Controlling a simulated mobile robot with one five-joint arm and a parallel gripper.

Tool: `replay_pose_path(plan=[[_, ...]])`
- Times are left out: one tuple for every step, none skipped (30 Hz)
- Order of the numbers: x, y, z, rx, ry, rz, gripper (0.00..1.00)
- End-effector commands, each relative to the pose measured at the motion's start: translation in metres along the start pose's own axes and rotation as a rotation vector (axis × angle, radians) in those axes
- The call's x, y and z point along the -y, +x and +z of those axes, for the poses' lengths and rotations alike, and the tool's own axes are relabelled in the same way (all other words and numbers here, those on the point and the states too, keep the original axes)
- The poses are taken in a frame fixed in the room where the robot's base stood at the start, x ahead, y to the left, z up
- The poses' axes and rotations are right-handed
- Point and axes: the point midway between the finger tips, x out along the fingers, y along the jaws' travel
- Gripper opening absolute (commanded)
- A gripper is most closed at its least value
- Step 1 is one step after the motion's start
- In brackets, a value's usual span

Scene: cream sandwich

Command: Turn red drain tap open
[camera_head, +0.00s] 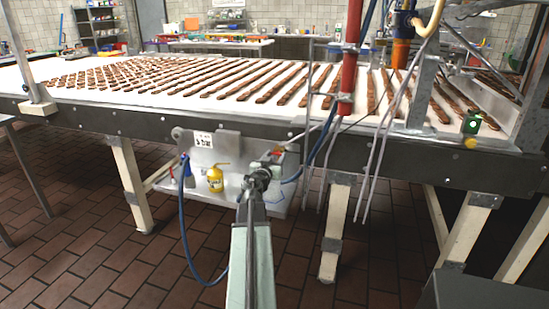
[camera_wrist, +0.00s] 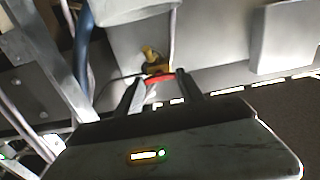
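The red tap handle (camera_wrist: 158,79) shows in the wrist view, below a brass-coloured fitting (camera_wrist: 152,57) on a pale grey surface. My gripper (camera_wrist: 160,80) is open, with its two dark fingers apart on the left and right of the red handle. I cannot tell whether either finger touches it. In the head view my arm reaches forward under the conveyor's edge, and my gripper (camera_head: 262,172) is mostly hidden behind my own wrist. A small red part (camera_head: 277,152) shows just beyond it; I cannot tell whether it is the tap.
The long conveyor (camera_head: 130,118) carries rows of brown bars above my gripper. A pale conveyor leg (camera_head: 334,230) stands to the right. Brick floor is clear on the left.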

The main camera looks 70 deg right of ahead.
Motion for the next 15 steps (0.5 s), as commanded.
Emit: replay_pose_path(plan=[[0.0018, -0.0006, -0.0004, -0.001, -0.004, -0.006, 0.05], [0.0016, -0.0012, -0.0004, -0.001, -0.005, -0.006, 0.05], [0.0014, -0.0017, -0.0004, -0.001, -0.01, -0.006, 0.05], [0.0013, -0.0021, -0.0004, -0.001, -0.014, -0.006, 0.05], [0.0013, -0.0023, -0.0003, -0.001, -0.019, -0.006, 0.05], [0.0012, -0.0027, -0.0003, -0.001, -0.028, -0.006, 0.05], [0.0012, -0.0028, -0.0002, -0.001, -0.038, -0.006, 0.05], [0.0012, -0.003, -0.0002, -0.001, -0.05, -0.006, 0.05], [0.0012, -0.0032, -0.0001, -0.001, -0.066, -0.006, 0.05], [0.0012, -0.0033, -0.0001, -0.001, -0.082, -0.006, 0.05], [0.0011, -0.0034, 0.0, -0.001, -0.098, -0.006, 0.05], [0.0012, -0.0034, 0.0, -0.001, -0.124, -0.006, 0.05], [0.0012, -0.0035, 0.0, -0.001, -0.146, -0.006, 0.05], [0.0013, -0.0036, 0.0001, -0.001, -0.167, -0.006, 0.05], [0.0013, -0.0036, 0.0001, -0.001, -0.2, -0.005, 0.05]])
